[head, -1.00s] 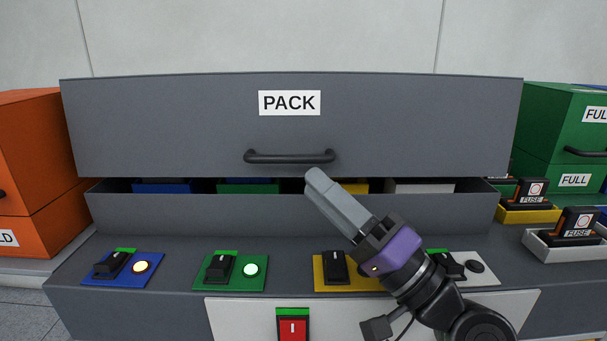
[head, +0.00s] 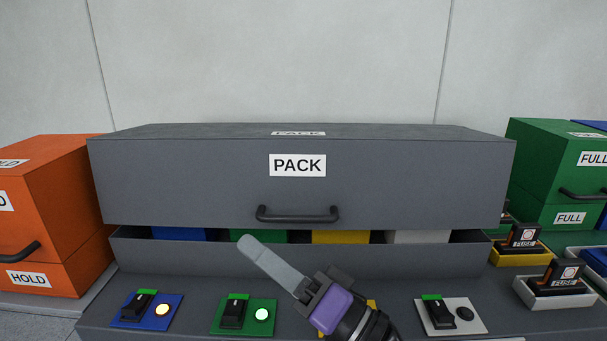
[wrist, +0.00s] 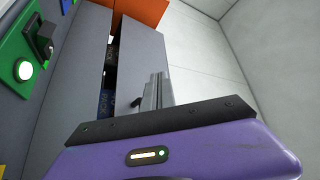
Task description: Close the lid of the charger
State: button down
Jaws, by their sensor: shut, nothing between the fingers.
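The charger is a wide grey box with a lid (head: 200,185) labelled PACK and a black bar handle (head: 298,216) on its front. A dark gap shows between the lid's lower edge and the charger's base (head: 180,258), so the lid stands a little open. Blue, green, yellow and white parts show in the gap. My gripper (head: 248,246) is shut and empty, below and left of the handle in the head view, in front of the gap. In the wrist view the closed fingers (wrist: 156,92) overlap the grey lid (wrist: 140,55); contact cannot be told.
Switch panels in blue (head: 147,311), green (head: 244,317) and white (head: 450,316) sit on the front ledge. An orange HOLD box (head: 60,215) stands left and a green FULL box (head: 545,160) right. Fuses (head: 560,280) in trays sit at the right.

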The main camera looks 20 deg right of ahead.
jog(key=a+f+n+g+h+p, duration=0.25)
jog(key=a+h+p, duration=0.25)
jog(key=a+p, duration=0.5)
jog(key=s+d+r+m+t+h+p, duration=0.1)
jog(key=s+d+r+t+h+p, duration=0.1)
jog(key=d+r+h+p, duration=0.4)
jog(key=s+d+r+m+t+h+p, duration=0.1)
jog(key=s+d+r+m+h+p, duration=0.15)
jog(key=d+h, duration=0.6)
jog(key=p, duration=0.4)
send_near(302, 189)
jog(key=shift+n+h, duration=0.25)
jog(key=shift+n, duration=0.15)
jog(key=w+r, duration=0.1)
jog(key=w+d+r, duration=0.1)
jog(key=w, duration=0.1)
jog(key=w+r, duration=0.1)
jog(key=shift+w+d, duration=0.15)
jog(key=shift+w, duration=0.1)
jog(key=f, duration=0.2)
jog(key=s+f, duration=0.1)
jog(key=f, duration=0.1)
jog(key=shift+f, duration=0.15)
